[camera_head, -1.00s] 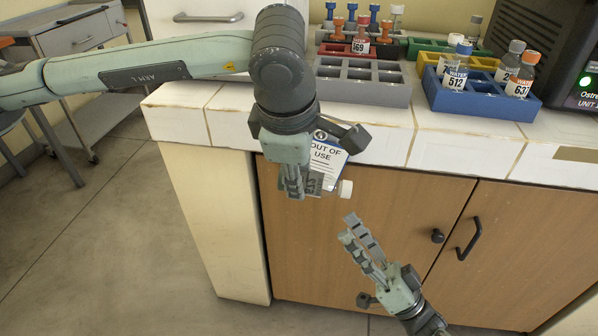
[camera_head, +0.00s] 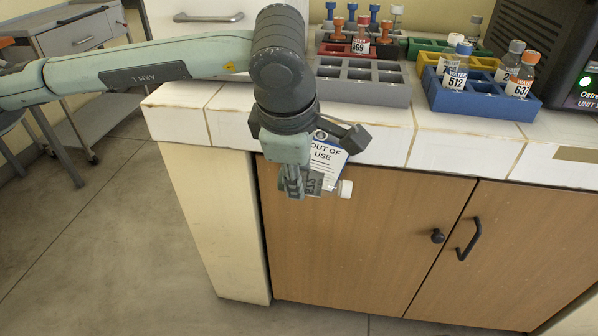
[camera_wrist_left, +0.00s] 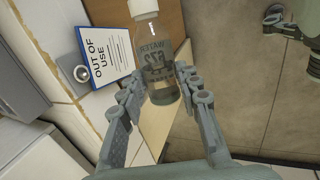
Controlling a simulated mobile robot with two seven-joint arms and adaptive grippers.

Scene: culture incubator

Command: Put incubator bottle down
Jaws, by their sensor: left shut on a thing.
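My left gripper (camera_head: 296,182) hangs in front of the counter's front edge, in the head view. It is shut on a clear bottle with a white cap (camera_head: 345,189), held on its side with the cap to the right. In the left wrist view the bottle (camera_wrist_left: 160,60) lies between the two fingers (camera_wrist_left: 160,98), and its grey label has large digits. The gripper hides much of the bottle in the head view. The bottle is clear of any rack. My right gripper is not in the head view.
An "OUT OF USE" sign (camera_head: 327,158) hangs at the counter's front edge, close behind the bottle. On the white counter (camera_head: 450,135) stand an empty-looking grey rack (camera_head: 385,94), a blue rack (camera_head: 490,106) with several bottles, and further racks behind. Wooden cupboard doors (camera_head: 350,250) are below.

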